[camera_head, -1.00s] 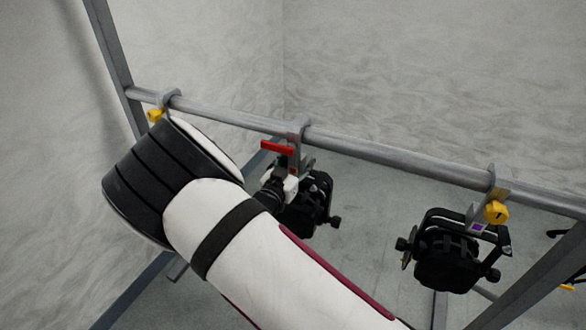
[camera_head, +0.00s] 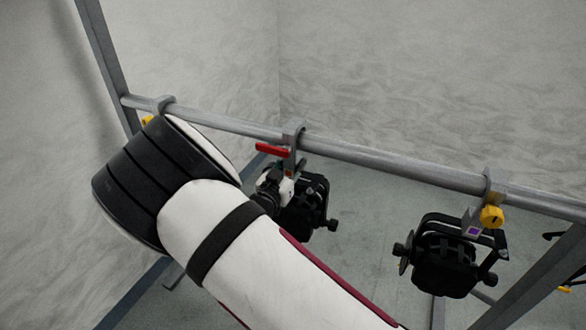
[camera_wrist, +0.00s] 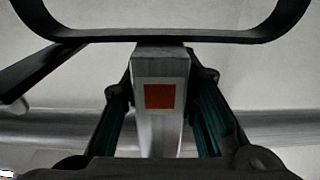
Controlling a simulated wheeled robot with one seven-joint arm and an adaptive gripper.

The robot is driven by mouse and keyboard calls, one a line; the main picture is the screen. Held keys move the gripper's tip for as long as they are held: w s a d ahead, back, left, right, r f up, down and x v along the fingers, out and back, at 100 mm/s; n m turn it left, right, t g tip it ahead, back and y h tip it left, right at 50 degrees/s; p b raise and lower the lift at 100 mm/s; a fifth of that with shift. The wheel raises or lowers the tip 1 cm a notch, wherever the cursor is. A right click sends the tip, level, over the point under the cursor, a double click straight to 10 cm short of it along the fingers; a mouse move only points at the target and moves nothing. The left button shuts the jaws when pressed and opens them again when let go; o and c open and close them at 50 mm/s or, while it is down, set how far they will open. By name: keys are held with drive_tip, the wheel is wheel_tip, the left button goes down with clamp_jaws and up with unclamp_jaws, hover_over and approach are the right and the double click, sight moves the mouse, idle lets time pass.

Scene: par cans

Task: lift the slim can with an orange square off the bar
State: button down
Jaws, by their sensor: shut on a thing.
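The can with the orange square is the middle black can (camera_head: 307,207), hanging from the bar (camera_head: 390,160) by a grey hook clamp with a red lever (camera_head: 271,150). Its hook still appears to sit over the bar. In the wrist view the orange square (camera_wrist: 159,96) is on the grey clamp plate (camera_wrist: 161,66), between my fingers. My gripper (camera_wrist: 160,125) is shut on this plate, one finger on each side. In the head view my gripper (camera_head: 272,187) is at the clamp just below the bar, partly hidden by my arm.
Another black can (camera_head: 443,262) with a purple square and yellow knob hangs to the right. A clamp (camera_head: 163,103) with a yellow knob is on the bar at left; my arm hides what is below it. Grey frame posts (camera_head: 104,60) stand at both sides.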

wheel_tip(320, 180, up, 3)
drive_tip(key=shift+f, duration=0.15)
drive_tip(key=v, duration=1.8)
drive_tip(key=shift+f+p, duration=0.1)
drive_tip(key=shift+p, duration=0.2)
